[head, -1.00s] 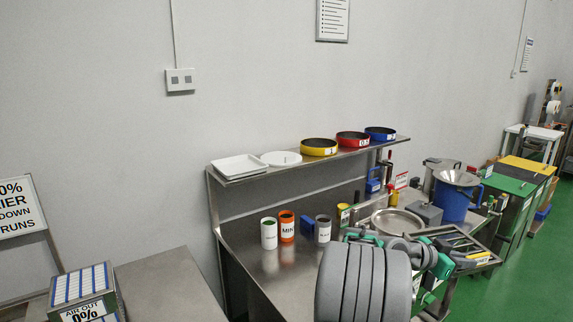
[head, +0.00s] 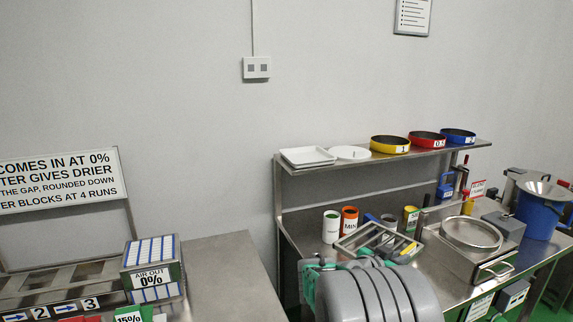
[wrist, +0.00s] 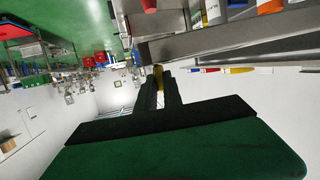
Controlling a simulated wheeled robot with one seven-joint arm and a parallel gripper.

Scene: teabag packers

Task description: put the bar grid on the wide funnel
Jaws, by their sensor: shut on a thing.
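The bar grid (head: 372,238) is a metal frame with bars and a yellow grip (head: 408,249) at its right end. In the head view it hangs tilted in front of the bench, at the front of my arm. My gripper (wrist: 159,85) is shut on its yellow part in the wrist view; the rest of the grid is barely visible there. A wide steel funnel (head: 546,189) sits on the blue bucket (head: 537,215) at the far right of the head view, well apart from the grid.
The bench holds a round steel pan (head: 471,234) on a box, plus white (head: 331,227) and orange (head: 349,217) cups. A shelf above (head: 290,168) carries trays and coloured rings. A grey table (head: 225,280) with a block rack stands left.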

